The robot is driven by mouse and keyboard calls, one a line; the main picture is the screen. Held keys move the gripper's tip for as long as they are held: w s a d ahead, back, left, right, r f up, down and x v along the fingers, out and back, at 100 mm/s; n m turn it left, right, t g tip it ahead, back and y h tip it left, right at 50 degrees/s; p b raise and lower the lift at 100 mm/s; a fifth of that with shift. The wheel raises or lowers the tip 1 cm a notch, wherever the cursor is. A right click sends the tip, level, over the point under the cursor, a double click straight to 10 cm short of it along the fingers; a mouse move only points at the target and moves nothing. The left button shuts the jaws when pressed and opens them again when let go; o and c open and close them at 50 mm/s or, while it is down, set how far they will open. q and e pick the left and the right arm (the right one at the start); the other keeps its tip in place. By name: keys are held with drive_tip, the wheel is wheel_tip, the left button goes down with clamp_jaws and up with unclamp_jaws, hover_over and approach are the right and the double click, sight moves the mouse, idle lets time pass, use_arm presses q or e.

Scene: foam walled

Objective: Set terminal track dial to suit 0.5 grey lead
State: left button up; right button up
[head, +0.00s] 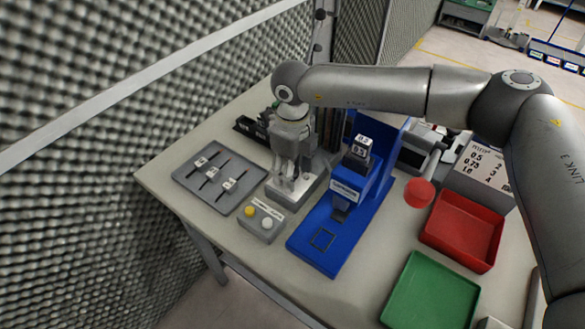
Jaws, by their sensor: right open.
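My right gripper (284,186) points down over a light grey box (312,189) left of the blue press. Its fingers are open and empty, and they hide part of the box. The blue press (375,190) stands on the table with a small dark block (361,149) on top, marked with white number plates that seem to read 0.5. I cannot clearly make out a track dial. A grey tray (187,176) at the left holds several leads with white tags (229,184); the tag writing is too small to read. My left gripper is not in view.
A grey box with yellow and white buttons (263,222) sits in front. A white sign (484,165) lists 0.5, 0.75 and 1.0 with numbers beside them. A red bin (463,263), a green tray (395,313) and a red round object (419,193) stand right. A foam wall borders the left.

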wheel_tip(320, 180, up, 12)
idle(0.4)
idle(0.4)
